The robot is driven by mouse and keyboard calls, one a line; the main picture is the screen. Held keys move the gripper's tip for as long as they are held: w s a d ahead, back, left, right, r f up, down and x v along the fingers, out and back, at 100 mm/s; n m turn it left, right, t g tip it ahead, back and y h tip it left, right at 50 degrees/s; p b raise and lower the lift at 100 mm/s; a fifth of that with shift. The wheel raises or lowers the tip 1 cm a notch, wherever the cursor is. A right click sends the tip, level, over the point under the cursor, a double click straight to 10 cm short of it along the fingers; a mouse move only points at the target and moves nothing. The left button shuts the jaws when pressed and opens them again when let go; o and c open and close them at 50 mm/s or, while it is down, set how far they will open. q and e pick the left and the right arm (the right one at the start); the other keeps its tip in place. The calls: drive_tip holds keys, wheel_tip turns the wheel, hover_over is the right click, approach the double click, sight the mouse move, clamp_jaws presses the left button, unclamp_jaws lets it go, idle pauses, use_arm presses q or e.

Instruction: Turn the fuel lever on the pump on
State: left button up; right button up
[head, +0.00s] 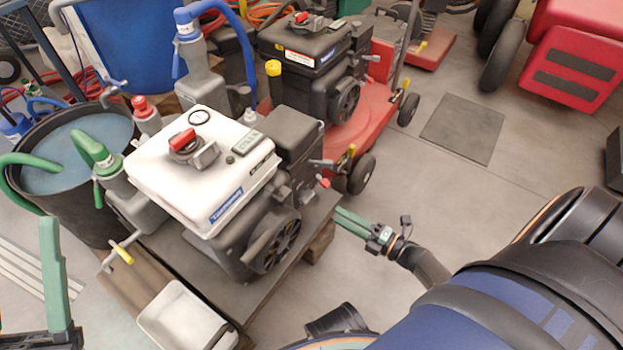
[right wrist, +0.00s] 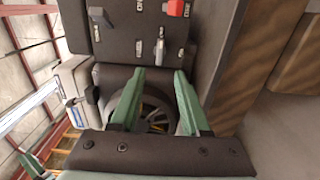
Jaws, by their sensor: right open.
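The pump (head: 205,170) has a white tank, a dark engine body and a round starter cover. Its right end carries small levers, a grey one (head: 320,163) and a red-tipped one (head: 323,183). In the right wrist view, a grey lever (right wrist: 160,50) and a red lever (right wrist: 178,8) show on a dark panel; I cannot tell surely which is the fuel lever. My right gripper (head: 345,218) is open and empty, just right of the pump; its fingers (right wrist: 159,74) point at the panel, apart from the levers. One finger of my left gripper (head: 52,270) shows at lower left.
The pump stands on a low wooden platform (head: 170,300) with a white tray (head: 180,318) at its front. A black tub of water (head: 75,160) stands left. A red mower (head: 365,115) is behind. Floor to the right is clear around a dark mat (head: 462,128).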

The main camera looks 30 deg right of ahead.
sight(305, 196)
drive_tip(key=b+x, duration=0.2)
drive_tip(key=x, duration=0.8)
drive_tip(key=shift+w, duration=0.2)
clamp_jaws()
